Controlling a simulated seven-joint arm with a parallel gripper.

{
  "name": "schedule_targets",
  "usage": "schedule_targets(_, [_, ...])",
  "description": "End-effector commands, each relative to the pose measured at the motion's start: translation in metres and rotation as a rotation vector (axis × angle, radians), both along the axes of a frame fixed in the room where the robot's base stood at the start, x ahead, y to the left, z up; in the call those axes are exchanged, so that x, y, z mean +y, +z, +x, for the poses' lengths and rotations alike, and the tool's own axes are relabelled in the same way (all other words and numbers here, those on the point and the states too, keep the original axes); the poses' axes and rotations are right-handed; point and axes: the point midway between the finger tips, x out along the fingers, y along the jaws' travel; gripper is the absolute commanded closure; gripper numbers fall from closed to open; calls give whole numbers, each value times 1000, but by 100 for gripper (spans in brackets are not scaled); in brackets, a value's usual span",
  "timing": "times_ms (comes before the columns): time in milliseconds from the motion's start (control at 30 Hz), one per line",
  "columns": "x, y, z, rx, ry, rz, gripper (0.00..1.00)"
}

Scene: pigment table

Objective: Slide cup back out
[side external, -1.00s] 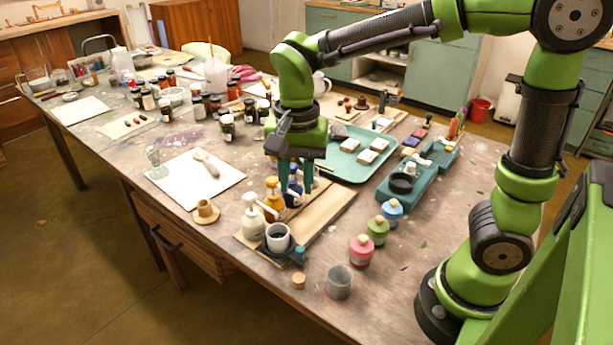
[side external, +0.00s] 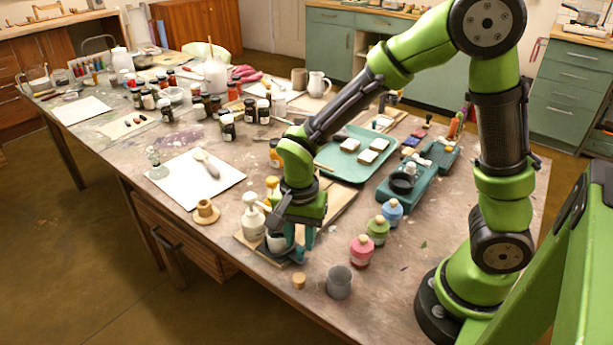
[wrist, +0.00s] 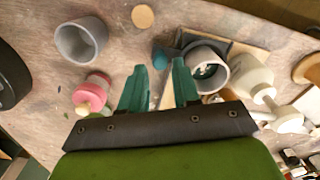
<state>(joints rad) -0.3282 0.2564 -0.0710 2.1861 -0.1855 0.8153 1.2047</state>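A pale grey cup (side external: 274,243) with dark contents stands at the front end of a wooden board (side external: 338,202), partly hidden by my gripper. The wrist view shows the cup (wrist: 224,58) from above, just right of the right finger; I cannot tell if they touch. My gripper (side external: 301,246) is low beside the cup, fingers pointing down. In the wrist view my gripper (wrist: 159,68) has its teal fingers apart, with nothing clearly held between them. A small teal knob (wrist: 160,58) shows beyond the gap, near the cup.
A white pump bottle (side external: 252,219) stands close behind the cup. A grey empty cup (side external: 339,283) and a cork (side external: 299,282) are in front. Pink (side external: 361,251), green (side external: 378,231) and blue (side external: 392,212) bottles stand to the right. A teal tray (side external: 335,168) lies behind.

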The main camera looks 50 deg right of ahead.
Motion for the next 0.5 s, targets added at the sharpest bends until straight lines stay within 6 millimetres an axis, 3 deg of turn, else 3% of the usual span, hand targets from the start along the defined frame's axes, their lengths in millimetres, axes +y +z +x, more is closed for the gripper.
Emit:
schedule_targets(200, [0,-19,0,0,1,0,69])
schedule_targets(500, [0,-21,0,-1,0,0,69])
